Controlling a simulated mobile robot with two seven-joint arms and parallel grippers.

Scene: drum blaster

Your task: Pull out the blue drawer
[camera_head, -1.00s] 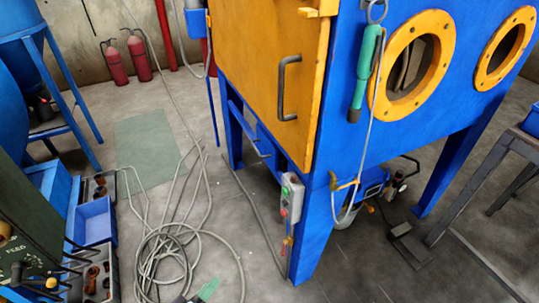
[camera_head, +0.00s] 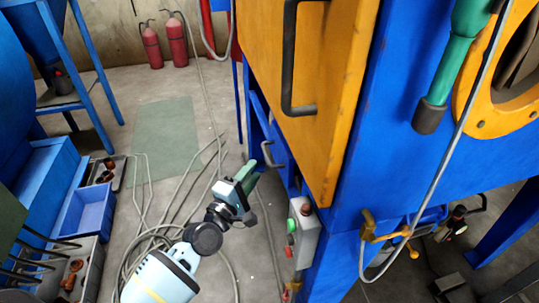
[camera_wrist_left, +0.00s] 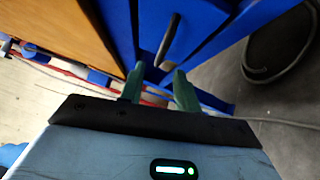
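The blue drawer (camera_head: 281,156) sits low in the side of the blue cabinet, below the orange door, and looks closed. Its dark bar handle (camera_head: 268,153) stands out from its front. The handle also shows in the left wrist view (camera_wrist_left: 171,42), just ahead of the fingertips. My left gripper (camera_head: 250,176) is just in front of and slightly below the handle. In the left wrist view its two green fingers (camera_wrist_left: 158,80) are apart with nothing between them. The handle appears not to be touched. My right gripper is not in view.
The orange door (camera_head: 310,90) with its long handle is above. A grey control box (camera_head: 303,235) with buttons hangs beside the drawer on the right. Cables (camera_head: 150,235) lie coiled on the floor. Blue bins (camera_head: 88,213) stand at the left.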

